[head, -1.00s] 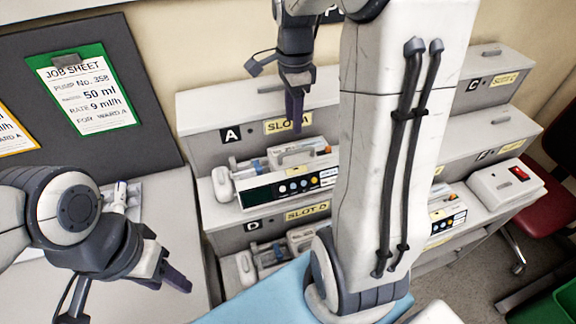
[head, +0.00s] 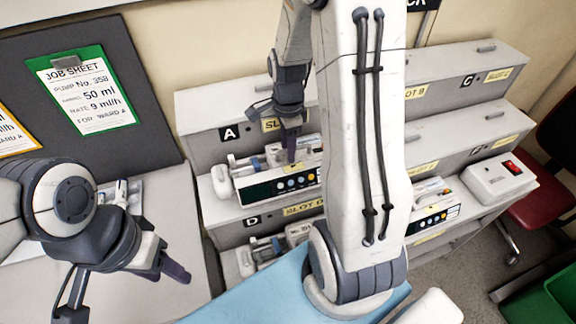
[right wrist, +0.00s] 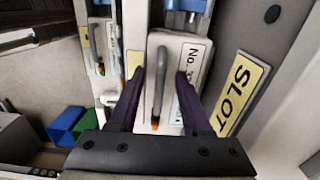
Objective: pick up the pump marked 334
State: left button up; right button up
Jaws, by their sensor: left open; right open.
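A white pump (head: 262,184) with a dark display and coloured buttons sits on the shelf below the slot A label. My right gripper (head: 290,155) is open just above it. In the right wrist view, the open fingers (right wrist: 159,82) lie on either side of the grey handle (right wrist: 161,70). The pump's number label (right wrist: 191,60) begins "No. 3"; a finger hides the rest, so I cannot confirm 334. More pumps sit by slot D (head: 262,254) and further right (head: 436,215), their numbers unreadable. My left gripper (head: 170,268) is open and empty at the left.
The stepped grey rack (head: 200,137) has slots A to F. A white box with a red switch (head: 500,178) stands at its right end. The job sheet (head: 92,90) names pump 358. My right arm hides the rack's middle. A red chair (head: 545,212) stands at the right.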

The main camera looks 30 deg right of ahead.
grip_shut()
jog(key=shift+w+r, duration=0.1)
dwell(1.2)
